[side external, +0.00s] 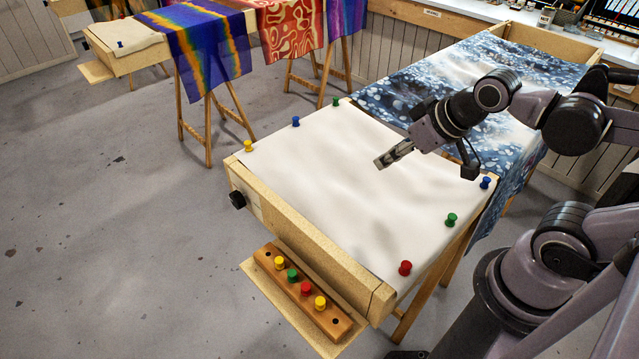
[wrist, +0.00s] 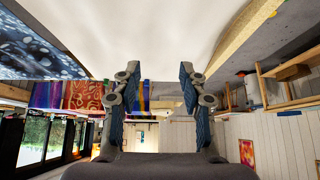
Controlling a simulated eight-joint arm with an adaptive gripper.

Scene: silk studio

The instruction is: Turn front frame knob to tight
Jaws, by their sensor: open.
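The front frame knob (side external: 237,200) is a small black knob on the left part of the wooden frame's front side in the side external view. The frame (side external: 300,245) carries a white silk (side external: 330,190) held by several coloured pins along its edges. My gripper (side external: 380,163) is over the silk, well to the right of the knob and apart from it. In the wrist view my gripper (wrist: 160,72) shows two fingers spread with nothing between them. The knob does not show in the wrist view, and its setting cannot be read.
A wooden pin rack (side external: 300,290) with several pins sits on a ledge below the frame's front. Coloured pins such as the red pin (side external: 405,268) stand up from the frame edges. A blue patterned cloth (side external: 440,85) lies behind. The floor (side external: 110,230) left of the knob is clear.

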